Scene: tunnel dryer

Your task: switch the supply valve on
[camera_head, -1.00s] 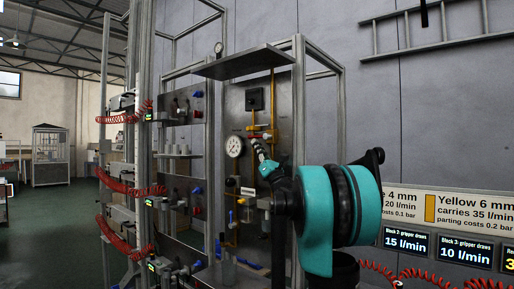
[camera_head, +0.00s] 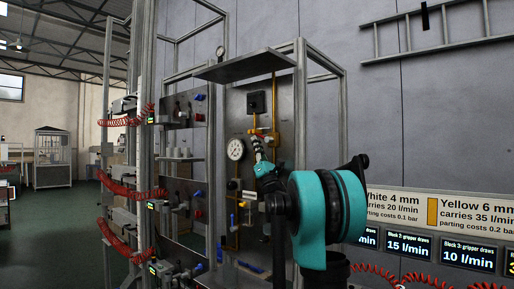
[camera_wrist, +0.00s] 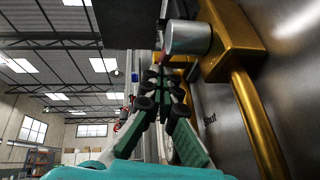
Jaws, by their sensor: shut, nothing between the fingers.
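The valve on the yellow pipe (camera_head: 254,122) is high on the grey panel, with a small red part (camera_head: 262,133) that looks like its handle. In the wrist view a brass-coloured valve body (camera_wrist: 232,42) with a silver cylinder (camera_wrist: 188,37) fills the upper right. A little red shows just left of the cylinder, mostly hidden. My gripper (camera_head: 257,143) is right at this valve, just below the red part. In the wrist view my fingers (camera_wrist: 160,76) are closed together with nothing held, tips beside and below the silver cylinder. I cannot tell whether they touch the handle.
A round pressure gauge (camera_head: 235,149) sits left of my gripper. A black box (camera_head: 255,102) is above, under an overhanging metal shelf (camera_head: 246,66). Blue-handled valves (camera_head: 233,222) are lower on the panel. A frame post (camera_head: 301,110) stands to the right.

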